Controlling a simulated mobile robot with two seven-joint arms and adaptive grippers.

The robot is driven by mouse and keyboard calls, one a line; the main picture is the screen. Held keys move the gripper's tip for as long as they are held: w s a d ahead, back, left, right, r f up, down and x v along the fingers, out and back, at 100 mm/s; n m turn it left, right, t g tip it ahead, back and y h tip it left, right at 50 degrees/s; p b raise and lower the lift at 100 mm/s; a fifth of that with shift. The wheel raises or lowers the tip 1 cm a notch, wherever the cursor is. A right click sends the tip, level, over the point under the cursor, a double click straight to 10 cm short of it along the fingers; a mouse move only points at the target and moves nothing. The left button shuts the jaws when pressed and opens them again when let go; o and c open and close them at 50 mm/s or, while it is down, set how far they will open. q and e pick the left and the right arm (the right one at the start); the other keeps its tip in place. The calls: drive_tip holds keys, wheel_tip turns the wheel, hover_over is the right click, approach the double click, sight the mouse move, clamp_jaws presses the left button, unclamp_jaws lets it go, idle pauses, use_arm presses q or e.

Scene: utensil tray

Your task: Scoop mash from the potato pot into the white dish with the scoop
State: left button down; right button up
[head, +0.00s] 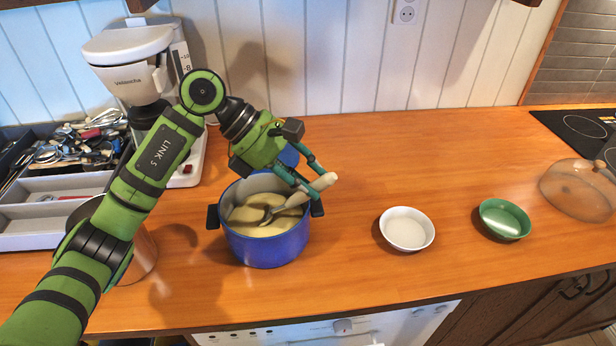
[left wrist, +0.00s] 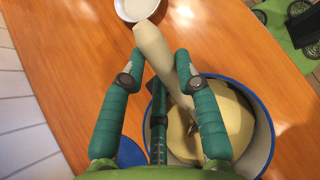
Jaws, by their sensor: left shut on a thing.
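The blue potato pot (head: 268,245) stands on the wooden counter with yellow mash (head: 247,214) inside. The scoop (head: 323,183) has a pale handle, and its metal head rests in the mash. My left gripper (head: 306,180) is over the pot's right rim, shut on the scoop's handle. In the left wrist view the handle (left wrist: 152,42) passes between the fingers of my left gripper (left wrist: 160,75), and the mash (left wrist: 226,112) lies below. The white dish (head: 407,230) stands right of the pot, apart from it. It also shows in the left wrist view (left wrist: 133,8). My right gripper is not in view.
A green bowl (head: 504,219) and a clear lid (head: 580,190) lie farther right, near a black cooktop (head: 585,128). A coffee maker (head: 130,65), a utensil tray (head: 30,228) and a metal pot (head: 140,255) are on the left. The counter between pot and dish is clear.

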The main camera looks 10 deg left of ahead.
use_arm(q)
drive_tip(key=shift+f+b, duration=0.15)
drive_tip(key=shift+b, duration=0.2)
idle(1.1)
wheel_tip(320, 180, up, 10)
drive_tip(key=p, duration=0.5)
drive_tip(key=shift+f, duration=0.15)
idle(0.4)
idle(0.4)
